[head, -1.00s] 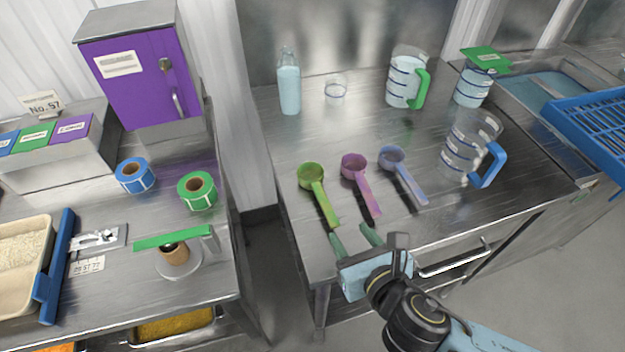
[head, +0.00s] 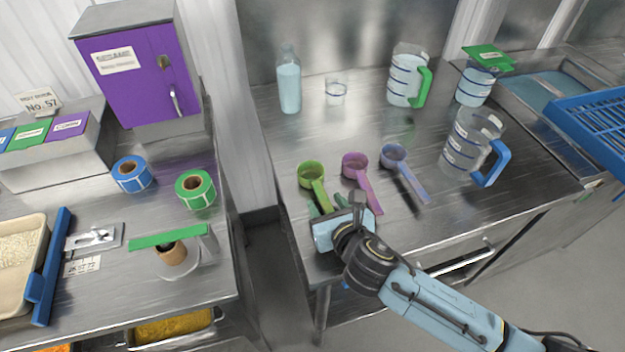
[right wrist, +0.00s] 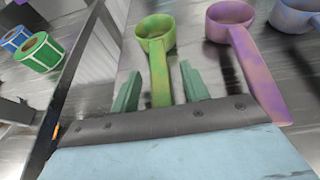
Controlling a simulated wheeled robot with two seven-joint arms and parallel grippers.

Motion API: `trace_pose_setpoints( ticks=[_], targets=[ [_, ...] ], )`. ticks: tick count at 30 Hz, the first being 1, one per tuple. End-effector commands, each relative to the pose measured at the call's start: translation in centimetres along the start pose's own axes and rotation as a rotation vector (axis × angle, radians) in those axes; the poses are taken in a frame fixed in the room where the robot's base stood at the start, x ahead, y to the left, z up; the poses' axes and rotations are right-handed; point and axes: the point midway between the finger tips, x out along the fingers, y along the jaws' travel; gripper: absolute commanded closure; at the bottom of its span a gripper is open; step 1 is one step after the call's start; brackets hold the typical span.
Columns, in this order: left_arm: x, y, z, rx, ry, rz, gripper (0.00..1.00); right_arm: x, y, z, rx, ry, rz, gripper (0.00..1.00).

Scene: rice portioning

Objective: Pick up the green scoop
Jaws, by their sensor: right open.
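The green scoop (head: 312,171) lies on the right steel table, at the left of a row of three scoops, its handle pointing toward the front edge. My right gripper (head: 326,207) is at its handle. In the right wrist view the gripper (right wrist: 161,90) is open, with one green finger on each side of the green scoop's handle (right wrist: 160,78) and a gap to both. The handle's lower end is hidden behind the gripper body. My left gripper is not in view.
A pink scoop (head: 355,163) and a lavender scoop (head: 393,157) lie to the right of the green one. A jug with a blue handle (head: 472,142) stands further right. The table's left edge and a gap to the left counter are close by.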

Motion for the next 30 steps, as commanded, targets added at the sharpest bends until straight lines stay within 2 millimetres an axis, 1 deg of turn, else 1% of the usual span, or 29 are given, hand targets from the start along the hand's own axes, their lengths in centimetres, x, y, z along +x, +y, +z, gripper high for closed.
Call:
trace_pose_setpoints(
  ticks=[5, 15, 23, 26, 29, 30],
  targets=[
    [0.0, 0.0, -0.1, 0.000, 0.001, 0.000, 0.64, 0.0, 0.0, 0.0, 0.000, 0.000, 0.000, 0.55],
    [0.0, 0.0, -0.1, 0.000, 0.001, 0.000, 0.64, 0.0, 0.0, 0.0, 0.000, 0.000, 0.000, 0.99],
    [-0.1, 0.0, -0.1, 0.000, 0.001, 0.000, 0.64, -0.1, 0.0, 0.2, 0.000, -0.001, 0.000, 1.00],
    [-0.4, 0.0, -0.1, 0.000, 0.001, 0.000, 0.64, -0.4, -0.1, 1.1, -0.002, -0.004, -0.001, 1.00],
    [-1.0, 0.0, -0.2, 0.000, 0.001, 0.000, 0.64, -1.1, -0.1, 2.8, -0.002, -0.004, 0.000, 1.00],
    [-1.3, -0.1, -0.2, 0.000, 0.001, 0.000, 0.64, -1.4, -0.1, 3.6, -0.001, -0.006, 0.001, 1.00]
  ],
)
